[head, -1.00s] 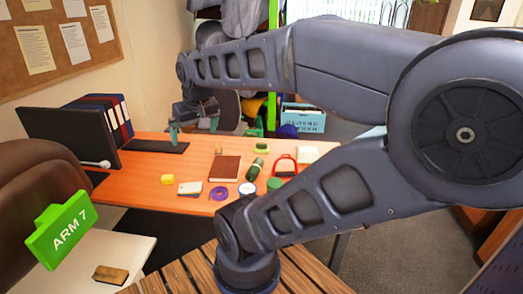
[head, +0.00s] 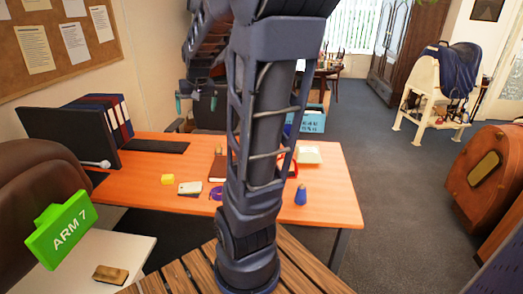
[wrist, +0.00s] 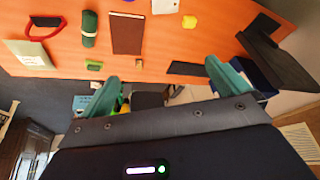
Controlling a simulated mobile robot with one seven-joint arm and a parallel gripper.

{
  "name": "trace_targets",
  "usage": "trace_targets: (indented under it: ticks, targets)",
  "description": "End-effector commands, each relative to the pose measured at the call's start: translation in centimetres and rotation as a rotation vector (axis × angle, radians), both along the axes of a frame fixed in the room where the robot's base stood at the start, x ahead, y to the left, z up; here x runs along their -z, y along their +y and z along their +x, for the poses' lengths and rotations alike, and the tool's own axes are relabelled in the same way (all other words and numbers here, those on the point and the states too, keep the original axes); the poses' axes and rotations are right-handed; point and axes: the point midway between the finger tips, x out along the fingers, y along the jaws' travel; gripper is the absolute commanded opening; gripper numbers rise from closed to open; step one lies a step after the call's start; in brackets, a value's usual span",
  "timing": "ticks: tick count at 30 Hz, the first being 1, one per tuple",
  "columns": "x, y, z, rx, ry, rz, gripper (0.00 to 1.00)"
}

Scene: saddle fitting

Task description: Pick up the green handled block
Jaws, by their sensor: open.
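In the wrist view a small green piece with a yellowish-green edge (wrist: 94,65) lies near the edge of the orange desk (wrist: 160,55); it looks like the green handled block, though its handle is too small to make out. In the head view it is hidden behind my arm. My gripper (wrist: 165,85) shows two teal fingers spread wide apart with nothing between them. The block lies left of the gap, near the left finger and apart from it. In the head view my gripper (head: 196,104) is raised beyond the desk's far edge.
Near the block lie a dark green roll (wrist: 89,29), a brown book (wrist: 127,34), a red-handled item (wrist: 42,27), a pale box (wrist: 28,58) and a small tan piece (wrist: 138,72). A yellow block (head: 168,179), phone (head: 190,187), monitor (head: 69,137) and blue cone-like item (head: 301,195) share the desk.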

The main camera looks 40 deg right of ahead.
Motion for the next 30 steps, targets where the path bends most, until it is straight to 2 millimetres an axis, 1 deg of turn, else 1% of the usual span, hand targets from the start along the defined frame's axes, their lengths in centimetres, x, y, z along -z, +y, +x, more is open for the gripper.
trace_targets:
  ticks: [1,6,11,15,20,21,23,24,29,30]
  targets:
    - [0.5,-1.1,1.4,0.022,0.005,0.004,1.00]
    - [2.1,-4.7,5.5,0.094,0.006,0.014,1.00]
    - [4.2,-8.5,9.1,0.161,0.006,0.017,1.00]
    - [6.4,-12.1,11.9,0.221,0.009,0.019,1.00]
    - [9.4,-16.5,14.7,0.289,0.010,0.016,1.00]
    - [10.2,-17.7,15.3,0.306,0.010,0.015,1.00]
    - [11.5,-19.4,16.2,0.330,0.012,0.012,1.00]
    - [12.4,-20.6,16.7,0.347,0.013,0.010,1.00]
    - [16.3,-25.4,18.5,0.413,0.017,0.000,1.00]
    - [17.3,-26.6,18.9,0.430,0.018,-0.003,1.00]
